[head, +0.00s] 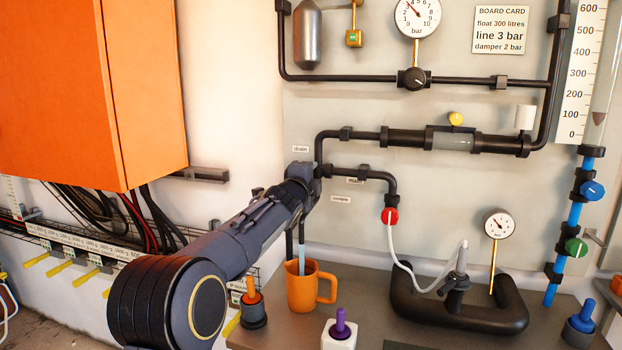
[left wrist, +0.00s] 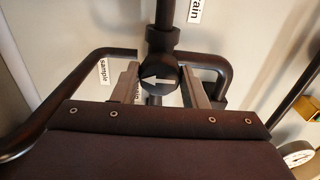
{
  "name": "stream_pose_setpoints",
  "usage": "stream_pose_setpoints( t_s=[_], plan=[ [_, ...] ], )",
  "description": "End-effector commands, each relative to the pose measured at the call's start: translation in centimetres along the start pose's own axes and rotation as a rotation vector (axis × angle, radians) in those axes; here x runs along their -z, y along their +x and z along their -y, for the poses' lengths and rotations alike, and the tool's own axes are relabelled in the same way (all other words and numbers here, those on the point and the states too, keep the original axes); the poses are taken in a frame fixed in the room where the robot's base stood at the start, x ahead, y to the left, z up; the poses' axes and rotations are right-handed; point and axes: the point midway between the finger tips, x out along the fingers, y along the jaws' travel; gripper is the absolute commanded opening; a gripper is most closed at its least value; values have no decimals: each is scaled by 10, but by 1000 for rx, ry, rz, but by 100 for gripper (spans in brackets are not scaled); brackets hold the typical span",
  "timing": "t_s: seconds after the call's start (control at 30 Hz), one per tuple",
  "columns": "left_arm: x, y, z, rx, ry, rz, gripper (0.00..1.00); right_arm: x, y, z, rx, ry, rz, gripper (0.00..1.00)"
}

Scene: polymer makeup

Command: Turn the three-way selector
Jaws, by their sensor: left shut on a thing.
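The three-way selector is a round black knob (left wrist: 158,78) with a white arrow on it. In the left wrist view the arrow points left, toward the side with the "sample" label (left wrist: 103,71). My left gripper (left wrist: 160,70) is shut on the knob, one finger on each side. In the head view my left gripper (head: 308,180) reaches the pipe junction and hides the knob. The "drain" label (head: 300,149) is above it, and the "sample" label (head: 341,198) lies to its right. Another label by the knob is partly hidden. My right gripper is not in view.
An orange mug (head: 301,290) stands on the bench below my left arm. An orange cabinet (head: 92,85) hangs at the upper left. A black curved pipe (head: 470,318) and gauge (head: 498,224) are lower right.

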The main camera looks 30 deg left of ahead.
Motion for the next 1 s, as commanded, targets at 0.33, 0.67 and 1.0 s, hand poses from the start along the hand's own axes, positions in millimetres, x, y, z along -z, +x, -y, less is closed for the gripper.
stream_pose_setpoints(
  t_s=[0.33, 0.67, 1.0],
  plan=[
    [0, 0, -1, -1, -1, -1, 61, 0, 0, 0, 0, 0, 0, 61],
    [1, -12, -2, 2, -2, -2, 61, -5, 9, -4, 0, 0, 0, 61],
    [3, -64, -4, 5, -2, -5, 61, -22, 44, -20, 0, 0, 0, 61]
  ],
)
